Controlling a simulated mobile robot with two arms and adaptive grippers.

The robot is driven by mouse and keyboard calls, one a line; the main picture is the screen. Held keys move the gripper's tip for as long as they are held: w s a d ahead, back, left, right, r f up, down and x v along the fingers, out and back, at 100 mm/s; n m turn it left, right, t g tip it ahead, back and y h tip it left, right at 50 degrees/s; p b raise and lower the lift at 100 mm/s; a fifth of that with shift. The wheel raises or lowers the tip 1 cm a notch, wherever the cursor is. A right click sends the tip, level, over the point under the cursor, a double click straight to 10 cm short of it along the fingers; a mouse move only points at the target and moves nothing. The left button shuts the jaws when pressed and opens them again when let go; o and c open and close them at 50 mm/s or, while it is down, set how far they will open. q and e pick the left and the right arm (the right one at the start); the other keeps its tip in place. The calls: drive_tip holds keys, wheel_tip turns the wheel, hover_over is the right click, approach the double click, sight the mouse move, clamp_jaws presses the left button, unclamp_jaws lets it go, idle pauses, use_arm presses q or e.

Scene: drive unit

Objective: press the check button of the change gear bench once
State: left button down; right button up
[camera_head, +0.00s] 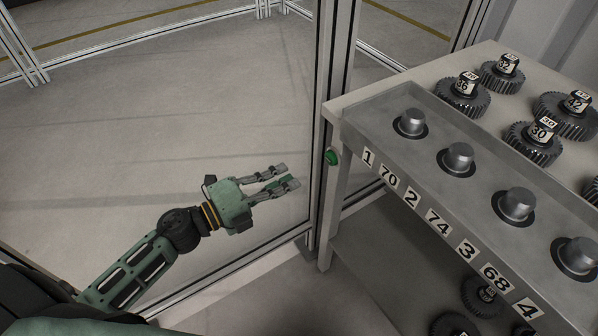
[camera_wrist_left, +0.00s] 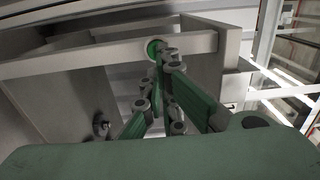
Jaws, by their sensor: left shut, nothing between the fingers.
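The change gear bench (camera_head: 345,108) stands on the right in the head view. Its green round check button (camera_head: 332,157) sits on the bench's left end, just below the top near the front corner. My left gripper (camera_head: 289,175) is shut and empty, to the left of the button and apart from it in the head view. In the left wrist view the button (camera_wrist_left: 154,47) shows on the bench's rail, just beyond the shut fingertips (camera_wrist_left: 168,52), which partly overlap it. I cannot tell the exact gap there. My right gripper is not in view.
Several metal pegs (camera_head: 458,157) stand along the bench's front strip above number labels (camera_head: 438,222). Several gears (camera_head: 461,95) lie on the top, and more gears (camera_head: 487,291) on the lower shelf. A frame post (camera_head: 331,90) rises close behind the bench's left end. The floor (camera_head: 150,150) at left is clear.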

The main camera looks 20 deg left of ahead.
use_arm(q)
drive_tip(key=v, duration=0.3)
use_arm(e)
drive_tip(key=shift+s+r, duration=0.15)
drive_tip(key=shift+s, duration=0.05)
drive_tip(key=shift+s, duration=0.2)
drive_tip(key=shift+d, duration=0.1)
